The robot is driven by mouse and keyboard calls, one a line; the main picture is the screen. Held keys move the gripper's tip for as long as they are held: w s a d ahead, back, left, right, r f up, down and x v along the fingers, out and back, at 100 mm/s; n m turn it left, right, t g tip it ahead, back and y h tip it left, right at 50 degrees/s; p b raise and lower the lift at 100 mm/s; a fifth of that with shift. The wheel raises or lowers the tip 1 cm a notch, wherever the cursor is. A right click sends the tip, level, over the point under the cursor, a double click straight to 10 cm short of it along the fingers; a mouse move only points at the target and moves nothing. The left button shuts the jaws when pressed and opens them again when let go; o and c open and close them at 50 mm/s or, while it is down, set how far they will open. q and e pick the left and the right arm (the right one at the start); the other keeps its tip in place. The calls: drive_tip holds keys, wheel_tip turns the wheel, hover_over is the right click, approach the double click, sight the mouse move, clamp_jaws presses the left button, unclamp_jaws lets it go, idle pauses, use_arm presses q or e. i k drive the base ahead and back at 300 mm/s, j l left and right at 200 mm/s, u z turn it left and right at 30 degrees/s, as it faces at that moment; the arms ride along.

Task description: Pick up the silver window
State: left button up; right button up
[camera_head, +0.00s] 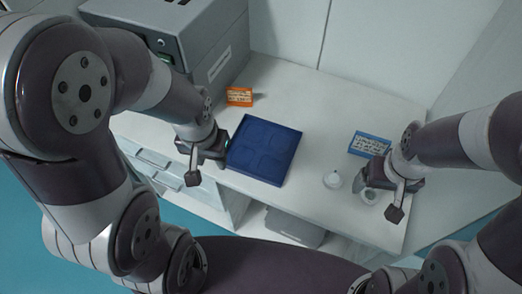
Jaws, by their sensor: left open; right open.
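Two small pale round pieces sit on the white table near its front right. One (332,180) is in the open and has a raised top. The other (369,197) looks like a ring with a darker centre and lies right by my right gripper (379,190), partly hidden by it. I cannot tell which is the silver window. My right gripper is open and low over the ring-like piece; contact cannot be made out. My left gripper (203,158) is open and empty, at the left of the blue tray (291,155).
The blue tray has several shallow compartments and looks empty. An orange label card (239,96) stands behind it, and a blue label card (370,144) stands behind my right gripper. A grey instrument box (190,35) is at the back left. The table's back middle (320,100) is clear.

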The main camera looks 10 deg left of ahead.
sight(369, 197)
drive_tip(key=z, duration=1.6)
